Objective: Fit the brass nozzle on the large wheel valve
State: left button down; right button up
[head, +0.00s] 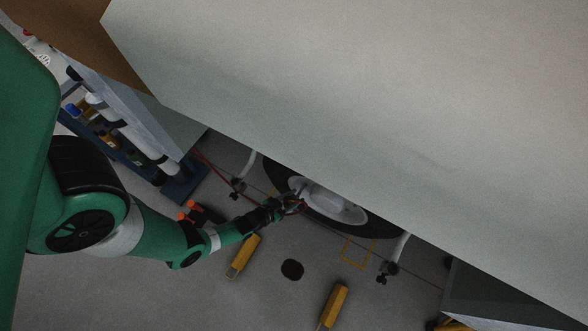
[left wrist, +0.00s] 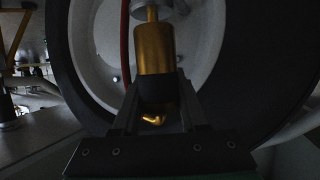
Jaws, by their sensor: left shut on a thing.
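The large wheel (head: 335,208) lies partly under the big pale surface in the head view, with a black tire and a light hub. In the left wrist view the wheel's tire (left wrist: 262,70) and pale rim fill the background. My left gripper (head: 291,203) is at the wheel's near left side. In the left wrist view my left gripper (left wrist: 160,108) is shut on the brass nozzle (left wrist: 155,50), which points up toward a grey round part at the top edge. Whether the nozzle touches that part or the valve, I cannot tell. My right gripper is not in view.
A large pale panel (head: 370,100) covers the upper right of the head view. A shelf cart (head: 150,130) with bottles stands at the left. Yellow blocks (head: 243,256) and a black disc (head: 292,269) lie on the floor. A red hose (left wrist: 124,45) runs beside the nozzle.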

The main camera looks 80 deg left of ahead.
pick_arm(q)
jog(key=shift+r, duration=0.1)
jog(key=shift+r+p, duration=0.75)
jog(key=shift+f+b, duration=0.75)
jog(key=shift+f, duration=0.45)
dwell(0.6)
dwell(0.5)
jog(key=shift+r+p, duration=0.75)
jog(key=shift+r, duration=0.05)
jog(key=shift+f+b, duration=0.65)
jog(key=shift+f, duration=0.4)
dwell(0.5)
jog(key=c, duration=0.7)
grip_release()
jog(key=shift+r, duration=0.1)
